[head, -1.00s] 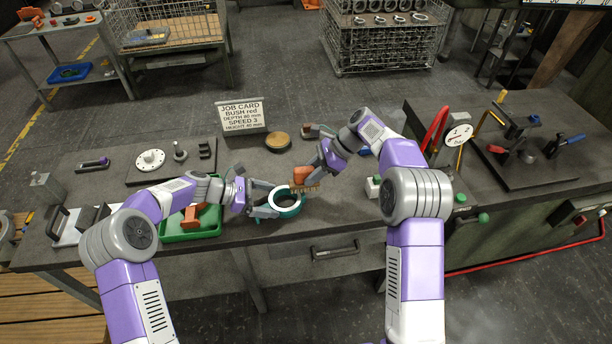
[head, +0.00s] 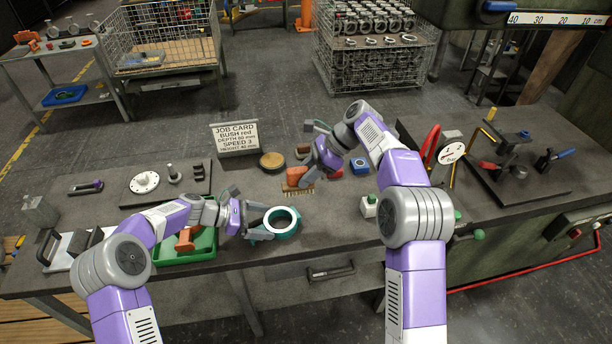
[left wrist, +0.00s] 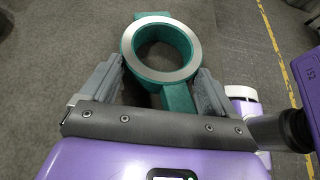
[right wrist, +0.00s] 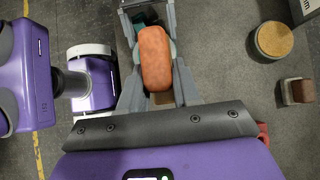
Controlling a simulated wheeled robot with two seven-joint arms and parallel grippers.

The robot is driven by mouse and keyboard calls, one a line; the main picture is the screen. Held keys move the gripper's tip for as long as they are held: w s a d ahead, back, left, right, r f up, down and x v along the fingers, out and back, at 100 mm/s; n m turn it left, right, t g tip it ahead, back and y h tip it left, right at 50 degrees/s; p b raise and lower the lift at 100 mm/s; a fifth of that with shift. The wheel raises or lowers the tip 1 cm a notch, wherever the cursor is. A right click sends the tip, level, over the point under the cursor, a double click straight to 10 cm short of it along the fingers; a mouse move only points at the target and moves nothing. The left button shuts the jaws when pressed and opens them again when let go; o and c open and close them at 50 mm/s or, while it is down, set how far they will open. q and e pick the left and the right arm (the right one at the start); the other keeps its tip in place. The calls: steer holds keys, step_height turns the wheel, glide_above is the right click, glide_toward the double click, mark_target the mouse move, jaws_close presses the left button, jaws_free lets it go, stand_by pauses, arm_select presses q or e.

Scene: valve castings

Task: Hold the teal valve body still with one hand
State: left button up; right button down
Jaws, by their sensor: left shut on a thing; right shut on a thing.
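The handle fills the jaws in the right wrist view (right wrist: 154,60). I cannot tell whether the bristles touch the bench.
A green tray (head: 187,258) with an orange part lies left of the valve body. A job card (head: 236,137) and a round brown-topped item (head: 272,161) stand behind. Bench between is clear.

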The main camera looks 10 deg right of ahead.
arm_select(q)
steer(key=shift+a+f, duration=0.25)
steer(key=shift+f, duration=0.2)
steer(key=o, duration=0.8)
steer(key=v, duration=1.2)
steer(key=shift+w+d+r, duration=0.1)
steer(key=shift+d+r, duration=0.1)
steer(key=shift+r, duration=0.2)
